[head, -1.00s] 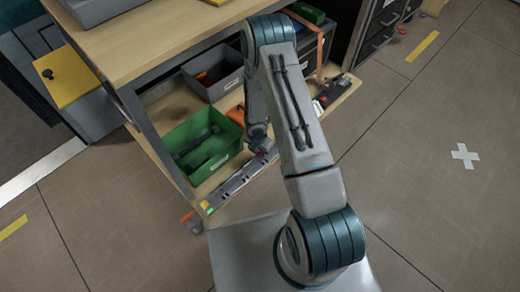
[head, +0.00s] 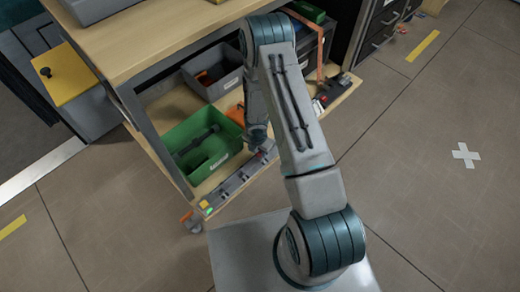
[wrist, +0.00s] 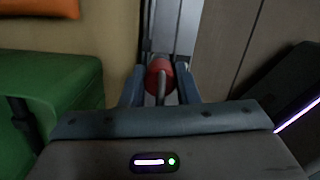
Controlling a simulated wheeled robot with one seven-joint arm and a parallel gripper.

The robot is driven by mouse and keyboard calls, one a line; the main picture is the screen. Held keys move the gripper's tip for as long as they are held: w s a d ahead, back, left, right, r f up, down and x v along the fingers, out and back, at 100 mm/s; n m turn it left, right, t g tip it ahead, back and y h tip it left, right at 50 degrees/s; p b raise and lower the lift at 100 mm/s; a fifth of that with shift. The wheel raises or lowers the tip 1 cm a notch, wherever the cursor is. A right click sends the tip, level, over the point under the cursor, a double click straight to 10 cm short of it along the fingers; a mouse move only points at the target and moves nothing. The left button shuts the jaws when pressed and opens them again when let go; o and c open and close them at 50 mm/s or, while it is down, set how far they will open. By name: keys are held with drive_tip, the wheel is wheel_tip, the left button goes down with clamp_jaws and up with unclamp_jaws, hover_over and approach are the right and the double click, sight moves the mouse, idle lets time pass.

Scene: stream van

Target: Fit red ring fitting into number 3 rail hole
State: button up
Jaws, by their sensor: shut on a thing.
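My gripper (wrist: 160,92) is shut on the red ring fitting (wrist: 154,76), which shows between its two fingers in the wrist view. In the head view my gripper (head: 257,145) is over the far part of the grey rail (head: 232,184) on the lower shelf's front edge. The fitting is mostly hidden there by my arm. In the wrist view the rail (wrist: 174,28) runs away behind the fitting. The number 3 hole cannot be made out, and I cannot tell whether the fitting touches the rail.
A green bin (head: 222,140) holding a dark tool stands on the shelf close to my gripper; its wall (wrist: 75,85) fills the wrist view's left. A grey bin (head: 215,85) stands farther back. The workbench top (head: 150,45) overhangs the shelf.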

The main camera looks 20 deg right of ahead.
drive_tip(key=shift+f+b, duration=1.15)
drive_tip(key=shift+f, duration=0.1)
drive_tip(key=o, duration=1.2)
drive_tip(key=shift+r, duration=0.1)
drive_tip(key=shift+c, duration=0.2)
drive_tip(key=shift+r, duration=0.1)
wheel_tip(320, 180, up, 14)
drive_tip(key=s+a+p, duration=0.1)
drive_tip(key=p, duration=0.7)
drive_tip(key=shift+a+f, duration=0.15)
drive_tip(key=shift+f, duration=0.1)
